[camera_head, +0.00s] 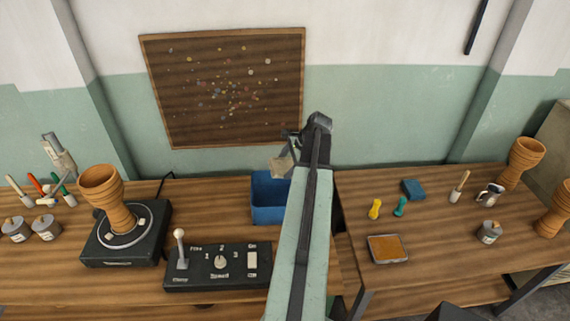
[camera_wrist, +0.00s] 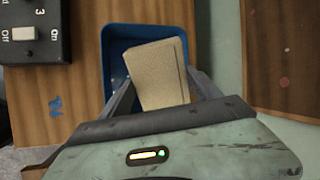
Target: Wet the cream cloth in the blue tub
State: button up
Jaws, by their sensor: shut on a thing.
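The cream cloth (camera_wrist: 158,75) is a folded, flat block held between the two fingers of my gripper (camera_wrist: 158,98). In the head view the cloth (camera_head: 281,166) shows below my gripper (camera_head: 290,148), above the blue tub (camera_head: 268,213). The tub stands on the wooden table, partly hidden behind my arm. In the wrist view the blue tub (camera_wrist: 115,65) lies beyond the cloth, which covers much of its opening. I cannot tell whether the cloth touches the tub or how much water is inside.
A control box (camera_head: 218,266) with a lever, knob and switch stands in front of the tub. A goblet drum (camera_head: 104,198) sits on a turntable (camera_head: 125,240) at left. The right table holds a shallow tray (camera_head: 388,249), a blue sponge-like block (camera_head: 413,189) and small tools.

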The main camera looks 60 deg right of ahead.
notch_tip(320, 180, down, 13)
jog(key=b, duration=1.2)
jog(key=shift+b, duration=0.35)
jog(key=shift+r, duration=0.15)
